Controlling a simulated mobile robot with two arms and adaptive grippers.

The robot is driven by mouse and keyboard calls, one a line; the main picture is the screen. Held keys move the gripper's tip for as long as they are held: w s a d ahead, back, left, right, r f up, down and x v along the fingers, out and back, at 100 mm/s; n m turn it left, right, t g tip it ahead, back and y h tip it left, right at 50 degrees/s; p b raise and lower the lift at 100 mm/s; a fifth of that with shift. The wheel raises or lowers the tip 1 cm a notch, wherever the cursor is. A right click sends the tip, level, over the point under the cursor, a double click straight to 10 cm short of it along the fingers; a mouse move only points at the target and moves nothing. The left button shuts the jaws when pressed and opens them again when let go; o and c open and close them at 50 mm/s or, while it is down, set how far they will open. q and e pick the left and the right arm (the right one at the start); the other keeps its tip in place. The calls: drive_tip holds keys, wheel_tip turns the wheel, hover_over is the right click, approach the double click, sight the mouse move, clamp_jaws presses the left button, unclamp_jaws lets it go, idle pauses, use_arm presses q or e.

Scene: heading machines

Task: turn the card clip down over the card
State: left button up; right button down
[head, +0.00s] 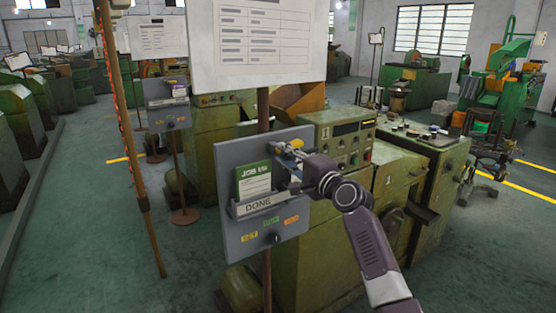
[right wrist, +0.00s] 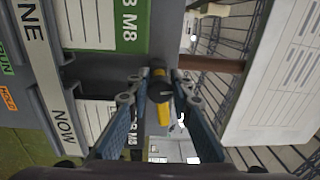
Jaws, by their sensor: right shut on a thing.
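My right gripper (head: 291,158) is at the upper right of a grey board (head: 225,160) on a post. It is shut on the card clip, a dark part with yellow (right wrist: 158,84), which sits between the two fingertips (right wrist: 156,90) in the right wrist view. The clip's yellow part also shows in the head view (head: 296,144). A green and white job card (head: 254,180) stands upright in the DONE pocket (head: 258,207). A second card (right wrist: 98,114) is in the NOW pocket (right wrist: 68,122), partly hidden by my finger. My left gripper is not in view.
A large white sheet (head: 262,45) hangs on the post just above the board. A green machine (head: 335,220) stands close behind the board and my arm. A brown pole (head: 130,130) stands to the left. Open floor (head: 100,230) lies left of the board.

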drive_tip(key=shift+a+m, duration=0.1)
drive_tip(key=shift+m, duration=0.5)
drive_tip(key=shift+m+p, duration=0.4)
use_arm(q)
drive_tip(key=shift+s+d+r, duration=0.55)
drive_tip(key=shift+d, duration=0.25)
use_arm(e)
drive_tip(key=c, duration=2)
unclamp_jaws()
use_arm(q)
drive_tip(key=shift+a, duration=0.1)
use_arm(e)
drive_tip(key=shift+o, duration=0.2)
drive_tip(key=v, duration=1.2)
drive_tip(key=shift+w+f, duration=0.1)
drive_tip(key=shift+f, duration=0.1)
